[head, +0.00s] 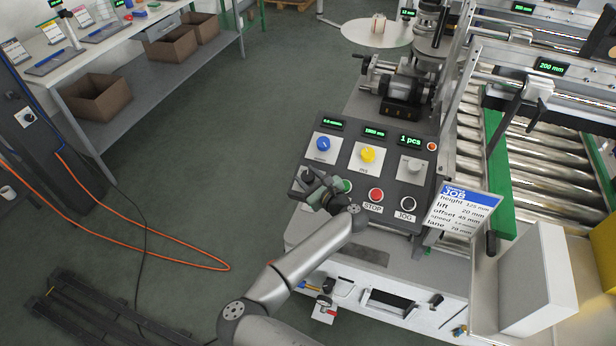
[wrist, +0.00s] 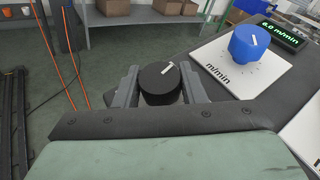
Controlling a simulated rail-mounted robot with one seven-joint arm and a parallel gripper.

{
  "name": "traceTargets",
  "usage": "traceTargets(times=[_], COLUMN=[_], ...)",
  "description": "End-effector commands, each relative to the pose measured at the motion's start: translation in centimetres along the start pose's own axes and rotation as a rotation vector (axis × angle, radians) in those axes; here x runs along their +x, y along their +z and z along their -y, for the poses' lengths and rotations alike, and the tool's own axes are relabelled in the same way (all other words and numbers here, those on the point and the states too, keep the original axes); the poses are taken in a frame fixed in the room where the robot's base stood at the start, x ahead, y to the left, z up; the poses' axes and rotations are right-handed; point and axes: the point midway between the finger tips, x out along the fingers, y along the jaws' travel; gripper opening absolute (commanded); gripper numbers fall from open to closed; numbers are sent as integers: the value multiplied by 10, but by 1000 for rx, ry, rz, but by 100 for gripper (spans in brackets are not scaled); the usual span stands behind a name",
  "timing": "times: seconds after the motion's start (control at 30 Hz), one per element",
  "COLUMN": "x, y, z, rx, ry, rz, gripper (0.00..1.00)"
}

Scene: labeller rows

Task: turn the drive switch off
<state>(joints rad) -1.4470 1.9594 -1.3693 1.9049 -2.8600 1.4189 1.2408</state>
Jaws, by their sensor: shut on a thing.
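A round black knob (wrist: 160,88) with a short white pointer line stands between my gripper's fingers in the wrist view. Its pointer leans up and to the right. My gripper (wrist: 159,94) is shut on this knob, one finger on each side. In the head view my gripper (head: 318,186) is at the left end of the lower row of the control panel (head: 395,170) and covers most of the knob. No label for the knob is readable, so I cannot confirm by text that it is the drive switch.
A job card (head: 462,208) stands to the right.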

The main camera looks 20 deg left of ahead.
Motion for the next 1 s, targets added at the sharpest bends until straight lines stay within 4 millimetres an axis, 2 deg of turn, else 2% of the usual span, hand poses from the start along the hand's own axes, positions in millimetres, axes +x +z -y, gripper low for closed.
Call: traceTargets(times=[0.57, 0.6, 0.67, 1.0], x=[0, 0, 0, -3], y=[-1, -1, -1, 0], z=[-1, -1, -1, 0], rx=[-8, -8, -8, -9], ry=[26, 26, 25, 23], rz=[0, 0, 0, 0], gripper=[14, 45, 59, 59])
